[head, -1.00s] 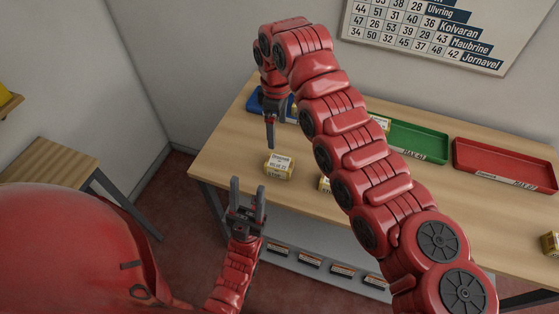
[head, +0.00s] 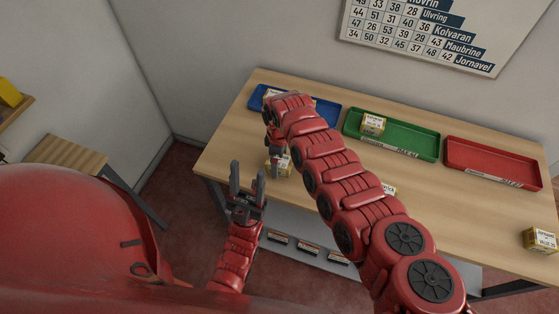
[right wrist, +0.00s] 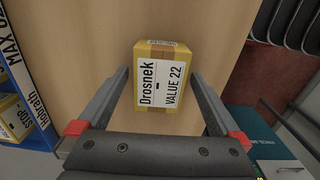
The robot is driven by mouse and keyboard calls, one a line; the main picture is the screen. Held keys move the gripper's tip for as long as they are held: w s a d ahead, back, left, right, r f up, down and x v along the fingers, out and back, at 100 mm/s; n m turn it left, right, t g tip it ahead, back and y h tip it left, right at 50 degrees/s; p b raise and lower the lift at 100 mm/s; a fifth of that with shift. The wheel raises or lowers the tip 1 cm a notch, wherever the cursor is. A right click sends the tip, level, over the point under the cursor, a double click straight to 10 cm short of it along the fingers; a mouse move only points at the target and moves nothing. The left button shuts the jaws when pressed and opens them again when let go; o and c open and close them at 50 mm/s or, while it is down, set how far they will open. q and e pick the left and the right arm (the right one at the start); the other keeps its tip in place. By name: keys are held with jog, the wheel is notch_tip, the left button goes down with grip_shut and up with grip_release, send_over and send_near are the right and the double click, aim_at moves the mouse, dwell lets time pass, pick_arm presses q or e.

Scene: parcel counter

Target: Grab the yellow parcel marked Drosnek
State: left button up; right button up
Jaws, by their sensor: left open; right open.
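The yellow parcel (right wrist: 161,85) shows in the right wrist view with a white label reading "Drosnek" and "VALUE 22". In the head view this parcel (head: 286,168) sits on the table near its front left edge, partly covered by my right gripper (head: 275,172). My right gripper is open and points down at it. In the right wrist view its fingers (right wrist: 160,80) stand on either side of the parcel, with gaps at both sides. My left gripper (head: 248,170) is open and empty, in front of the table.
A blue tray (head: 327,112), a green tray (head: 415,138) and a red tray (head: 500,165) stand along the back of the table. A yellow parcel (head: 373,124) lies in the green tray. Another parcel (head: 540,240) stands at the right. My right arm partly hides one more (head: 389,188).

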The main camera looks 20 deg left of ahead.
jog(key=shift+f, duration=0.25)
jog(key=c, duration=1.5)
jog(key=shift+w+r, duration=0.1)
jog(key=shift+r, duration=0.05)
